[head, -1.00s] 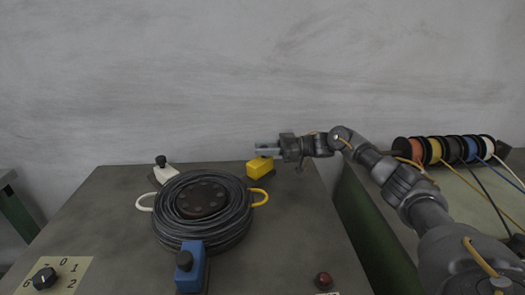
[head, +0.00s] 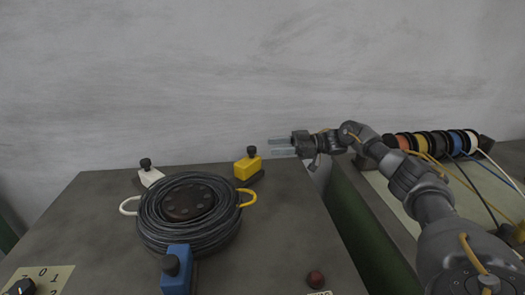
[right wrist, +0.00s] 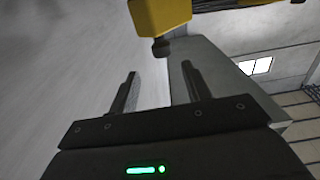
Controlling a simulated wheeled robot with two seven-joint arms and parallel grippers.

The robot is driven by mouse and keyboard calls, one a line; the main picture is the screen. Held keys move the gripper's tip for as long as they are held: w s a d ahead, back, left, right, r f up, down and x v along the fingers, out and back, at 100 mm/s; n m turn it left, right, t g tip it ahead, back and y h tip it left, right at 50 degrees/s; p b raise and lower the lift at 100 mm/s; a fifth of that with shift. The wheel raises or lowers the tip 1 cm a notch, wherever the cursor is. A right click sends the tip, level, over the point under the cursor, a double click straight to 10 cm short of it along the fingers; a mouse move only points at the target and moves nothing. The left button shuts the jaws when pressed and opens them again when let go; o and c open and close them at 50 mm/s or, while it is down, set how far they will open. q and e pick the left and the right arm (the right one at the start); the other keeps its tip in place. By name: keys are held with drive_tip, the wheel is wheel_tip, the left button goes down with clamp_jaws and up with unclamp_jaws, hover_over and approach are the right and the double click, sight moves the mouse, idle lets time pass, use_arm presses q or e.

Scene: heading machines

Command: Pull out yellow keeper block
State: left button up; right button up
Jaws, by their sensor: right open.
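The yellow keeper block (head: 247,168) with a black knob on top sits at the back right of the cable coil (head: 190,212) on the grey table. It also shows at the top edge of the right wrist view (right wrist: 160,15), with its dark knob pointing toward my fingers. My right gripper (head: 270,147) is open and empty, just right of the block's knob and apart from it. In the right wrist view its two fingers (right wrist: 158,85) stand apart with nothing between them. My left gripper is not in view.
A white block (head: 150,176) and a blue block (head: 177,270), both with black knobs, stand around the coil. A red button (head: 316,279) is at the front right. Colored spools (head: 435,142) stand right of the table. A grey wall lies behind.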

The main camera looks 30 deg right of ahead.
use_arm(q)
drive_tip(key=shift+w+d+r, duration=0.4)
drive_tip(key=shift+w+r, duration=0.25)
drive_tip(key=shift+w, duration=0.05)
use_arm(e)
drive_tip(key=shift+v, duration=1.3)
